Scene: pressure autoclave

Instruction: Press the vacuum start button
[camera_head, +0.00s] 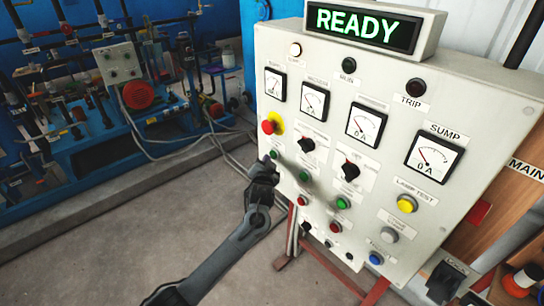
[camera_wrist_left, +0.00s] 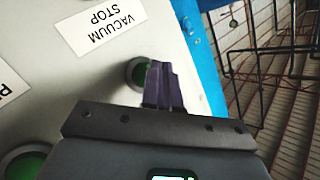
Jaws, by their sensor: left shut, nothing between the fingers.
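A grey control panel (camera_head: 395,115) with gauges, knobs and buttons fills the right of the head view. My left gripper (camera_head: 269,163) is shut and empty at the panel's left edge, beside the leftmost green button (camera_head: 275,155). In the left wrist view my closed fingers (camera_wrist_left: 159,72) overlap the right side of this green button (camera_wrist_left: 135,73). I cannot tell whether the fingertips touch it. A label reading VACUUM STOP (camera_wrist_left: 100,27) appears upside down near it. The button's own label is not readable. My right gripper is not in view.
Another green button (camera_wrist_left: 25,163) is at the lower left of the wrist view. A red emergency button (camera_head: 269,127) sits just above my left gripper in the head view. A READY display (camera_head: 362,27) is lit. Blue skids with pumps (camera_head: 137,95) stand left; the floor (camera_head: 110,230) between is open.

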